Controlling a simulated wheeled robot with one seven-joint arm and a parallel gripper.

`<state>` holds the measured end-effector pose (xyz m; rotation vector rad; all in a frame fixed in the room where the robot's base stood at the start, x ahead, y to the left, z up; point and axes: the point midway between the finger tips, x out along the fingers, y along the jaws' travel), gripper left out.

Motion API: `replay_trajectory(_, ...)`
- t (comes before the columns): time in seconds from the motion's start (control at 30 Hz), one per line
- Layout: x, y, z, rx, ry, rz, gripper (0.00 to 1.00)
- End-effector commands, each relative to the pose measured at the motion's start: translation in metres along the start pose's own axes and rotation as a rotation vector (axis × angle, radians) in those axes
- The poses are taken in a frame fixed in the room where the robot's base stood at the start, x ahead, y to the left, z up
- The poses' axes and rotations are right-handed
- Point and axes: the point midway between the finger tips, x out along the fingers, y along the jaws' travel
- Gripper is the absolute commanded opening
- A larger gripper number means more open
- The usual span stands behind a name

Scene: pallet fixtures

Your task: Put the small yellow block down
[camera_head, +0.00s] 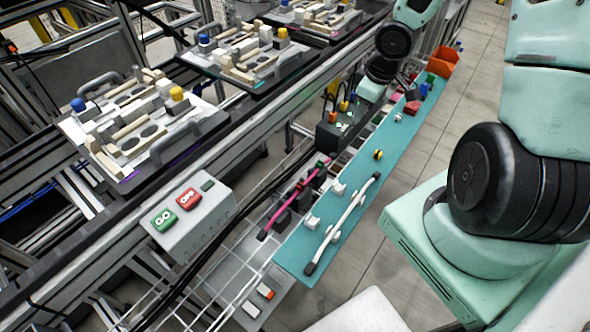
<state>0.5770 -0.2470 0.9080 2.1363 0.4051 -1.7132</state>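Two pallet fixtures each carry a small yellow piece: one on the near pallet (177,93), one on the middle pallet (283,33). I cannot tell whether either is the task's block. My arm reaches in from the top, and its teal wrist end (371,89) is above the far part of the teal shelf (345,184). My gripper's fingers cannot be made out there, so I cannot see whether they hold anything. A black box with green lights and small yellow and orange bits (338,128) shows beside the wrist.
A grey control box with green GO and red OFF buttons (205,222) stands at the rail's near side. The teal shelf holds a white bar handle (343,222), a yellow-black knob (378,154) and an orange bin (443,61) at its far end.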

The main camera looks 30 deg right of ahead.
Motion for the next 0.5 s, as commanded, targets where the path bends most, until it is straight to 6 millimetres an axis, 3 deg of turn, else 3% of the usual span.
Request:
replay_trajectory(0.03, -0.013, -0.021, -0.019, -0.03, -0.014, 0.012, 0.38)
replay_trajectory(0.1, -0.03, -0.051, -0.037, -0.046, -0.036, 0.02, 0.38)
replay_trajectory(0.23, -0.063, -0.114, -0.059, -0.074, -0.067, 0.02, 0.38)
replay_trajectory(0.37, -0.096, -0.183, -0.064, -0.104, -0.089, -0.004, 0.38)
replay_trajectory(0.5, -0.13, -0.256, -0.05, -0.139, -0.11, -0.057, 0.38)
